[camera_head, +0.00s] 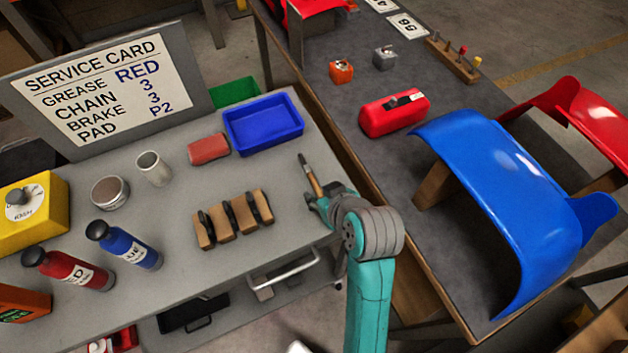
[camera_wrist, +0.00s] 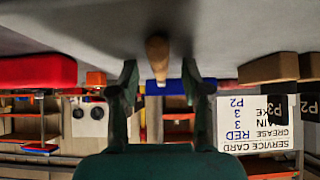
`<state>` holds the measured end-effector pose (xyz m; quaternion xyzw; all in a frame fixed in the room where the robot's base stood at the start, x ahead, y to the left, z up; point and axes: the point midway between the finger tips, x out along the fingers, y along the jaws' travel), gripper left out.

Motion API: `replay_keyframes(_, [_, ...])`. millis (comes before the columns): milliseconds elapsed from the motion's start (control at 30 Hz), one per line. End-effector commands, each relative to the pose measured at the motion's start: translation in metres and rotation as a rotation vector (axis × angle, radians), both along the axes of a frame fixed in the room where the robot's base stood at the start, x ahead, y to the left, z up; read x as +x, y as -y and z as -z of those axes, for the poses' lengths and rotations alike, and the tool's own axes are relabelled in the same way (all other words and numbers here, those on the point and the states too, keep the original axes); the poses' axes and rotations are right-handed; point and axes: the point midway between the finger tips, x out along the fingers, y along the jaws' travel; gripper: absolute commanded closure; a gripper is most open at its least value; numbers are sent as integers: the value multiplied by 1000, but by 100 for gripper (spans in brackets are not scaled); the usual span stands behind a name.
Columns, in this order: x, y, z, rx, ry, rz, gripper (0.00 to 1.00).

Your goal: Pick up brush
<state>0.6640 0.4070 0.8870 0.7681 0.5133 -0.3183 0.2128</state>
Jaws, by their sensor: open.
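The brush (camera_head: 312,177) has a wooden handle and a dark tip. It lies near the right edge of the grey bench, its tip pointing away from me. My gripper (camera_head: 318,201) is low over the bench at the handle's near end. In the wrist view, which is upside down, the tan handle (camera_wrist: 157,52) shows end-on between the two fingers of my gripper (camera_wrist: 160,78). The gripper is open, with a gap on each side of the handle. The brush's tip is hidden in the wrist view.
Brake pads (camera_head: 232,218) stand left of the brush. A blue tray (camera_head: 263,122) and a red block (camera_head: 208,149) lie beyond it. A service card board (camera_head: 105,85) stands at the back left. Right of a narrow gap, another table (camera_head: 440,205) carries a blue panel (camera_head: 510,190).

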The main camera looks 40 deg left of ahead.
Motion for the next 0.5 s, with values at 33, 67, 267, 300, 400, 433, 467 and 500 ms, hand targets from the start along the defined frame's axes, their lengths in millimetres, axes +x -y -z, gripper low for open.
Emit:
replay_keyframes(33, [0, 0, 0, 0, 0, 0, 60])
replay_keyframes(67, [0, 0, 0, 0, 0, 0, 67])
replay_keyframes(267, [0, 0, 0, 0, 0, 0, 100])
replay_keyframes(300, [0, 0, 0, 0, 0, 0, 100])
replay_keyframes(400, [0, 0, 0, 0, 0, 0, 100])
replay_keyframes(433, [0, 0, 0, 0, 0, 0, 100])
replay_keyframes(467, [0, 0, 0, 0, 0, 0, 100])
replay_keyframes(500, [0, 0, 0, 0, 0, 0, 100])
